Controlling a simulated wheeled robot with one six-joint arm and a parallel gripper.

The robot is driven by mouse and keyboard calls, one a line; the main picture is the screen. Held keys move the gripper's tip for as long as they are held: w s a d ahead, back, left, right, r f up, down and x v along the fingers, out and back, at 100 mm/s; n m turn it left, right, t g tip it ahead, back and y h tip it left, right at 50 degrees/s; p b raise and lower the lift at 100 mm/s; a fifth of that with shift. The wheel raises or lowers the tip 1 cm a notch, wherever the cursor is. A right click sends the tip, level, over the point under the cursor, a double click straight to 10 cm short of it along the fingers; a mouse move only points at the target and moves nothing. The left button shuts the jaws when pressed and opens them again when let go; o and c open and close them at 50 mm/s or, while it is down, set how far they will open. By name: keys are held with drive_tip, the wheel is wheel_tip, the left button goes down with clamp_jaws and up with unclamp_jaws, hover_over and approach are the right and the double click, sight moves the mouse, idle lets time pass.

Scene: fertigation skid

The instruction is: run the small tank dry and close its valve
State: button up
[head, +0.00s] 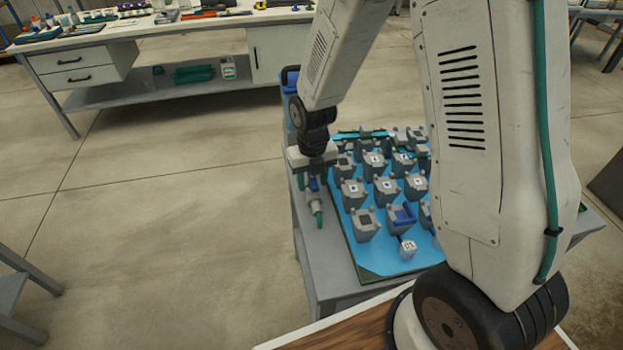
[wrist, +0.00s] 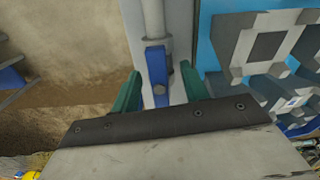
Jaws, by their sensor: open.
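My gripper (head: 316,207) points down at the left side of the blue panel (head: 352,224). In the wrist view its two green fingers (wrist: 160,72) are open, one on each side of a blue valve lever (wrist: 155,66). The lever lies in line with a grey pipe (wrist: 152,18) and there are small gaps between it and the fingers. The lever also shows in the head view (head: 314,184), partly covered by my gripper. I cannot make out the small tank or its water level in either view.
Several grey block-shaped fittings (head: 366,223) stand on the panel right of my gripper. A white tag (head: 407,248) is near the panel's front. The grey table (head: 322,265) has a narrow bare strip at left. A workbench (head: 130,40) stands behind, with open floor between.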

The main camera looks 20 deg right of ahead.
wheel_tip(320, 180, up, 10)
idle(0.5)
drive_tip(key=shift+c, duration=0.2)
idle(4.7)
